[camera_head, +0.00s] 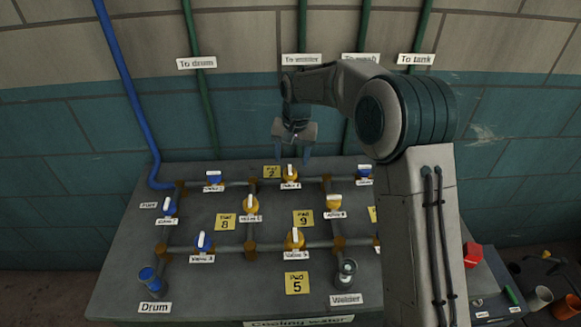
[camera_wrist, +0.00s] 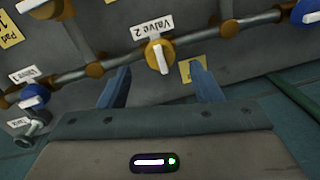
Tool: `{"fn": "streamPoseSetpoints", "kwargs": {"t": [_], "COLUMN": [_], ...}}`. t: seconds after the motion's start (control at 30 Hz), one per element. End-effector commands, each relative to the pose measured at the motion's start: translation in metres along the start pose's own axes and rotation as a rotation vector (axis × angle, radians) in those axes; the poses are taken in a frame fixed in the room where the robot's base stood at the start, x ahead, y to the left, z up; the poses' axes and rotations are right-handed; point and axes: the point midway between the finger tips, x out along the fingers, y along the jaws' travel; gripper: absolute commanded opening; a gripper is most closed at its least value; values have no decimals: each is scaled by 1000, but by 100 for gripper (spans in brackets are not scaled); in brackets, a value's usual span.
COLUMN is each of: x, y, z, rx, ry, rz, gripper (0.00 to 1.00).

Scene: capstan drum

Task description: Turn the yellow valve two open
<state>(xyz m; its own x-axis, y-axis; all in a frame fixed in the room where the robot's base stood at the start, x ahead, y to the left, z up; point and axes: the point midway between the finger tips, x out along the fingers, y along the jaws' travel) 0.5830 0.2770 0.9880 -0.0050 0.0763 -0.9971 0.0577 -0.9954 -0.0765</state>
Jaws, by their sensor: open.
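The yellow valve two (camera_head: 290,173) sits on the back pipe of the grey panel, with a white handle bar and a white label below it. In the wrist view valve two (camera_wrist: 159,55) shows beside its "Valve 2" label, its white handle tilted slightly from the picture's vertical. My gripper (camera_head: 294,155) is just behind and above valve two in the head view. In the wrist view my gripper's two blue fingers (camera_wrist: 159,78) are spread apart and empty, with the valve lying between and beyond the tips. I cannot tell whether they touch it.
Other yellow valves (camera_head: 295,239) and blue valves (camera_head: 203,242) sit on the pipe grid. Yellow number cards lie between the pipes. A blue pipe (camera_head: 125,90) and green pipes (camera_head: 201,85) run up the wall behind. A red object (camera_head: 472,255) and pots stand at the right.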

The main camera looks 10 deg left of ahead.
Motion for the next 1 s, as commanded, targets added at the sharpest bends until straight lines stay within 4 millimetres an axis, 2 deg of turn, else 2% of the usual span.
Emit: {"fn": "streamPoseSetpoints", "kwargs": {"t": [0.1,0.3,0.67,0.7,0.8,0.87,1.0], "x": [22,45,52,52,52,52,52], "y": [0,0,0,0,0,0,0], "z": [1,0,0,0,0,0,0], "rx": [0,0,0,0,0,0,-1], "ry": [-4,-1,1,1,1,1,1], "rz": [1,0,0,0,0,0,-1], "gripper": [59,59,59,56,28,14,14]}}
